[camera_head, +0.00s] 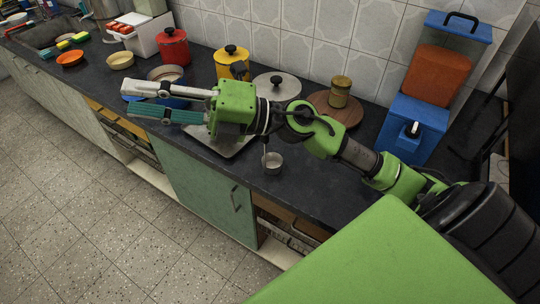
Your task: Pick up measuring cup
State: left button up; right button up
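A small steel cup (273,165), which looks like the measuring cup, stands on the dark counter (310,185) near its front edge. A thin upright piece, perhaps its handle, rises at its left side. My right gripper (133,99) reaches left above the counter, well to the left of the cup and apart from it. Its two fingers are spread with a gap between them, and nothing shows held. My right arm passes just behind and above the cup in the picture. My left gripper is not in view.
A grey tray (238,146) lies partly under my arm. A yellow pot (231,64), a lidded pot (277,87), a wooden board (322,104) with a jar (340,92), and a blue dispenser (407,130) stand behind. Counter right of the cup is clear.

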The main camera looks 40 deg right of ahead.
jog(key=s+d+f+n+g+h, duration=0.2)
jog(key=d+f+n+g+h, duration=0.4)
jog(key=d+f+n+h, duration=0.4)
jog(key=d+f+m+h, duration=0.15)
jog(key=d+h, duration=0.25)
jog(key=d, duration=0.4)
jog(key=d+f+m+h, duration=0.1)
jog(key=d+m+h, duration=0.15)
jog(key=d, duration=0.55)
jog(key=shift+h, duration=0.25)
jog(key=p+x, duration=0.4)
jog(key=x, duration=0.9)
jog(key=shift+w+d, duration=0.1)
jog(key=shift+w, duration=0.15)
jog(key=shift+f, duration=0.3)
jog(key=shift+r, duration=0.1)
grip_shut()
